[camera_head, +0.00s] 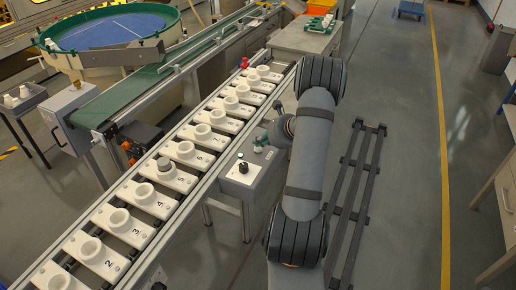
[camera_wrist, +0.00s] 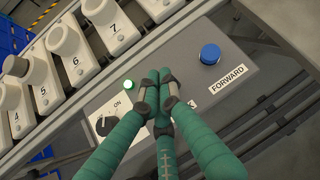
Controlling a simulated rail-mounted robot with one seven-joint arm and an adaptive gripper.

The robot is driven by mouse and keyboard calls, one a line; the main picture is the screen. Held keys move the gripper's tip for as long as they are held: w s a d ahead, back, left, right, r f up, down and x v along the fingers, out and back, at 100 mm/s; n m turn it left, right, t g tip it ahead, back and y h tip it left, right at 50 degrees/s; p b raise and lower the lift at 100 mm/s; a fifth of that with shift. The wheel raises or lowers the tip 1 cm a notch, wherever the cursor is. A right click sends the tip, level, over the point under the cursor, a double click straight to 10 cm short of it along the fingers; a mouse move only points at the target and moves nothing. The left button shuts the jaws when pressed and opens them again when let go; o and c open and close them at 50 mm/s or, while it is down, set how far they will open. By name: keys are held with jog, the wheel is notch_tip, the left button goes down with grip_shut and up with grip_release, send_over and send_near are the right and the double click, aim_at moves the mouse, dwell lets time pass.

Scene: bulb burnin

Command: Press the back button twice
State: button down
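A grey control box (camera_head: 247,171) stands beside the roller conveyor; its panel (camera_wrist: 228,97) fills the middle of the wrist view. A blue button (camera_wrist: 210,54) sits by the FORWARD label (camera_wrist: 227,79). A second label (camera_wrist: 191,104), mostly covered, shows only a final K. The back button itself is not visible; my fingers cover that part of the panel. My gripper (camera_wrist: 159,78) has teal fingers with their tips together, empty, over the panel between the green lamp and the blue button. Contact cannot be told.
A black rotary knob (camera_wrist: 105,125) marked ON and a lit green lamp (camera_wrist: 129,84) are left of my fingers. The conveyor (camera_head: 205,132) carries a row of numbered white holders. A black floor rail (camera_head: 352,180) lies to the right, with open floor beyond.

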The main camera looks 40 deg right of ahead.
aim_at(260, 149)
jog(key=shift+f+b, duration=0.55)
dwell(0.4)
jog(key=shift+r, duration=0.1)
jog(key=shift+r+p, duration=0.7)
jog(key=shift+r, duration=0.25)
notch_tip(260, 149, up, 5)
jog(key=p, duration=0.4)
jog(key=shift+f, duration=0.2)
dwell(0.5)
